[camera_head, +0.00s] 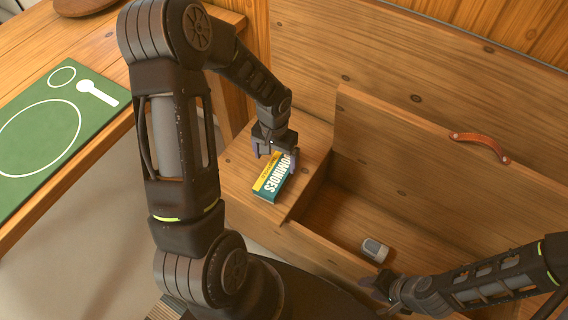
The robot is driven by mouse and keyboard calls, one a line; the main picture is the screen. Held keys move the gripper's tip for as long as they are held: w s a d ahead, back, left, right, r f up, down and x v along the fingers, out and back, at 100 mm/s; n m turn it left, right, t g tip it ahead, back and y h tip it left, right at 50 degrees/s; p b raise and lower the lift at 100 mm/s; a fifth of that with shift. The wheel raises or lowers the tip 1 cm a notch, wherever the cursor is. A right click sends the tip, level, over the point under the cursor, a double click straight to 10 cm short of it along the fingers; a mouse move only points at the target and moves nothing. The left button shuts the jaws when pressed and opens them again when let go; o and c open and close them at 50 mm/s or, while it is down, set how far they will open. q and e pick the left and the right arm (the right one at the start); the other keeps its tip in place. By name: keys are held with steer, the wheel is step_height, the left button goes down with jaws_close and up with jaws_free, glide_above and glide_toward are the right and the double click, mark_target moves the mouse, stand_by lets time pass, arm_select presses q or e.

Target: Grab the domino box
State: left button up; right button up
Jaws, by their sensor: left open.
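The domino box (272,182) is teal and yellow with the word DOMINOES on it. It lies on the wooden ledge (240,165) at the left end of the bench, beside the open compartment. My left gripper (274,154) is open at the far end of the box, with its fingers apart; one finger overlaps the box's far right corner in the picture. I cannot tell whether it touches the box. My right gripper (384,284) is low on the right, near the front edge of the compartment and away from the box; its fingers are too unclear to tell their state.
The bench compartment (335,215) is open and holds a small grey-and-white object (375,250). Its raised lid (400,150) carries a brown leather pull (480,146). A table (95,50) with a green place mat (75,150) and a round wooden item (85,5) stands at left.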

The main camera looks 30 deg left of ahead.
mark_target(276, 170)
arm_select(q)
steer(key=shift+s, duration=0.15)
steer(key=shift+f, duration=1.25)
step_height(276, 170, down, 5)
steer(key=shift+d+f+b, duration=0.1)
steer(key=shift+f+b, duration=0.05)
steer(key=shift+b, duration=0.5)
steer(key=c, duration=1.7)
steer(key=shift+c, duration=0.2)
